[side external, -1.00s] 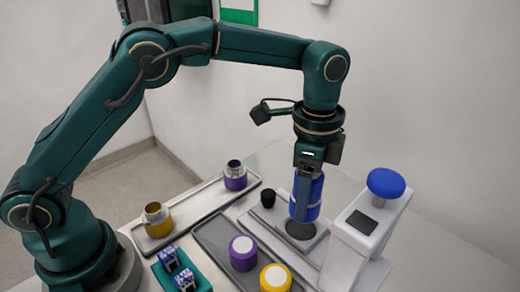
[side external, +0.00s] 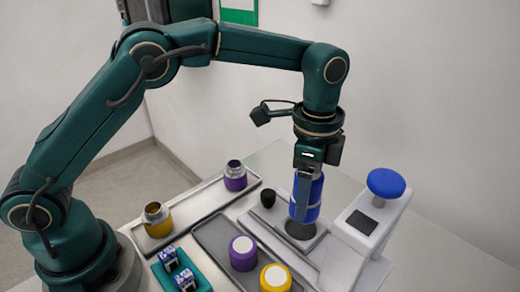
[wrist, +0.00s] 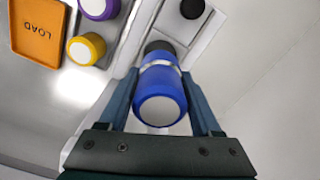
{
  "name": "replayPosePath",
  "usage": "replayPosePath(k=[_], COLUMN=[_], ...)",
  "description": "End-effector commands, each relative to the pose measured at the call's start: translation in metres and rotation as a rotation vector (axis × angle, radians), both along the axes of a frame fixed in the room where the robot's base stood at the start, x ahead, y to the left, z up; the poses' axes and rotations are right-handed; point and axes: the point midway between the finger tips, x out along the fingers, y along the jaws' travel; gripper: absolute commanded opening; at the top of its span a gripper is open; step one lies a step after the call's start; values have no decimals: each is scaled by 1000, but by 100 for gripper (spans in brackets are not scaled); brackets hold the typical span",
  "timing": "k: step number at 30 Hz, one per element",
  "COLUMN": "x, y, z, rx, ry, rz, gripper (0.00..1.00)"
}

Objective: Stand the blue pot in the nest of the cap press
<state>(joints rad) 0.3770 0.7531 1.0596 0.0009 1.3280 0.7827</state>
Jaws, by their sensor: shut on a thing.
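The blue pot (side external: 305,200) is held upright between the fingers of my gripper (side external: 308,178), which is shut on it. In the wrist view the pot (wrist: 160,93) shows its white disc end between the two fingers (wrist: 160,100). The white cap press (side external: 368,222) has a blue knob (side external: 386,182) on top. Its dark round nest (side external: 300,231) is directly below the pot in the side view and is partly hidden by it. I cannot tell whether the pot touches the nest.
A black round piece (side external: 268,198) stands beside the nest. Capped purple (side external: 243,253) and yellow (side external: 275,279) pots stand on a grey tray (side external: 213,235). Open purple (side external: 235,176) and yellow (side external: 157,220) pots stand on another tray (side external: 195,205). A teal rack (side external: 203,284) sits near the front.

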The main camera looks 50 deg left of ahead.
Motion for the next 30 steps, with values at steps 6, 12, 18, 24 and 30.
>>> replayPosePath(k=[6, 12, 18, 24, 30], x=[0, 0, 0, 0, 0], y=[0, 0, 0, 0, 0], z=[-7, -13, -18, -19, -19], rx=[0, 0, 0, -1, -1], ry=[1, 0, 0, 0, 0], rz=[0, 0, 0, 0, 0], gripper=[0, 0, 0, 0, 0])
